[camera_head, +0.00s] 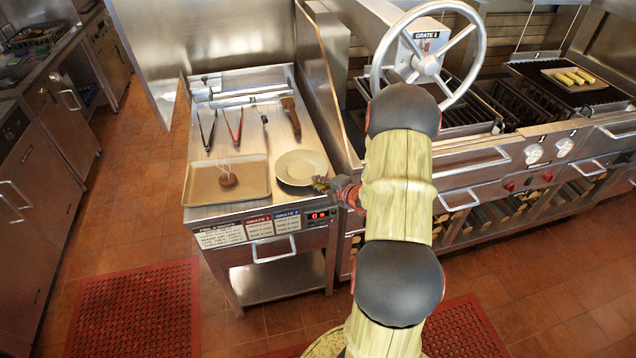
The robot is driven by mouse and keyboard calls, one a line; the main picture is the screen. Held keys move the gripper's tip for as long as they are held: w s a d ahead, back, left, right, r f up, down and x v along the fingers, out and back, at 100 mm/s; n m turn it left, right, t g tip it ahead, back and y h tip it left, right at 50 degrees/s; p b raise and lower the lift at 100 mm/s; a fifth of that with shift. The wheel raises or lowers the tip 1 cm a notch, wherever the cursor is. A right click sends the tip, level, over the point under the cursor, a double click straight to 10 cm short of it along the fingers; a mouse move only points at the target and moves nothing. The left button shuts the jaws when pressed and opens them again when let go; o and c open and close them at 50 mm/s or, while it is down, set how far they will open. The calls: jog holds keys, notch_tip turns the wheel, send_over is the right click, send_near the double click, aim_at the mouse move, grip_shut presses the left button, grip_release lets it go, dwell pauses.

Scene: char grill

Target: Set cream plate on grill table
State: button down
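The cream plate (300,168) lies on the steel grill table (248,115), near its front right corner. It looks flat and empty. My gripper (320,184) is at the plate's front right rim, reaching in from the right. It is small in view and partly overlaps the rim. I cannot tell whether its fingers are open, shut or around the rim, or whether it touches the plate.
The grill with a large handwheel (428,64) stands right. A tray of yellow food (568,77) sits on the far grill.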

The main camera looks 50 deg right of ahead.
jog(key=shift+r, duration=0.15)
jog(key=shift+f, duration=0.2)
jog(key=c, duration=2.1)
grip_release()
jog(key=shift+o, duration=0.3)
jog(key=shift+r, duration=0.15)
